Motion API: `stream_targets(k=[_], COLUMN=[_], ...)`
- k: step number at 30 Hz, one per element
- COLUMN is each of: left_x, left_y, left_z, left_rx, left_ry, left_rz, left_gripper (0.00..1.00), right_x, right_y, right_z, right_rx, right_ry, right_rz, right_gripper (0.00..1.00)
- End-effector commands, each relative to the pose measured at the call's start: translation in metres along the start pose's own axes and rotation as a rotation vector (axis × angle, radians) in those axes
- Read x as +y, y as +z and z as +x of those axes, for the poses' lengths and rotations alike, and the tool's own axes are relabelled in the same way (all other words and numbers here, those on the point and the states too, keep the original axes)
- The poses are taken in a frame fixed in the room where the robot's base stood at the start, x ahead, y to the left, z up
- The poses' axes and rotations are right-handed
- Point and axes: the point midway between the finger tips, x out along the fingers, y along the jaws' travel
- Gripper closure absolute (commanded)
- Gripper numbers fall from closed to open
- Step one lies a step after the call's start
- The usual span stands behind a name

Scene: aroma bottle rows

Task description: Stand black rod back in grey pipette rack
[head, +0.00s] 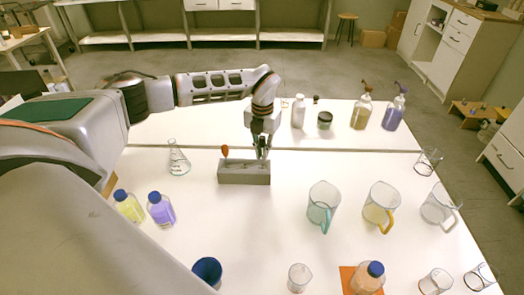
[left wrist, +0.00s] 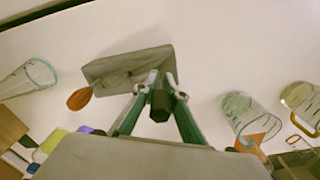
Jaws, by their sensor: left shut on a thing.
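The grey pipette rack (head: 244,175) stands on the white table. It also shows in the left wrist view (left wrist: 112,72). An orange-red bulb (head: 225,151) stands up at its left end, also in the left wrist view (left wrist: 79,98). My left gripper (head: 262,154) is over the rack's right end, pointing down. In the left wrist view, its fingers (left wrist: 160,84) are shut on the black rod (left wrist: 159,106), whose dark end faces the camera. The rod's lower end is hidden, so I cannot tell whether it is inside the rack. My right gripper is not in view.
A conical flask (head: 178,160) stands left of the rack. A teal-handled beaker (head: 321,207) and an orange-handled beaker (head: 379,207) stand to the right. Yellow (head: 128,206) and purple (head: 161,209) bottles are front left. The table just in front of the rack is clear.

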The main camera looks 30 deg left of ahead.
Motion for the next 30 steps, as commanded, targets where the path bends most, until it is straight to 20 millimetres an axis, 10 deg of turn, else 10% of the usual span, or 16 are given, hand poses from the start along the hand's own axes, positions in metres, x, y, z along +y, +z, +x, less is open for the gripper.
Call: stream_targets(k=[30], left_x=[0.0], left_y=[0.0], left_z=[0.017], left_rx=[0.0], left_ry=[0.0], left_rz=[0.0], left_gripper=[1.0], right_x=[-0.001], right_y=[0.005], right_z=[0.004], right_rx=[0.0], right_ry=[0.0], right_rz=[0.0], right_gripper=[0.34])
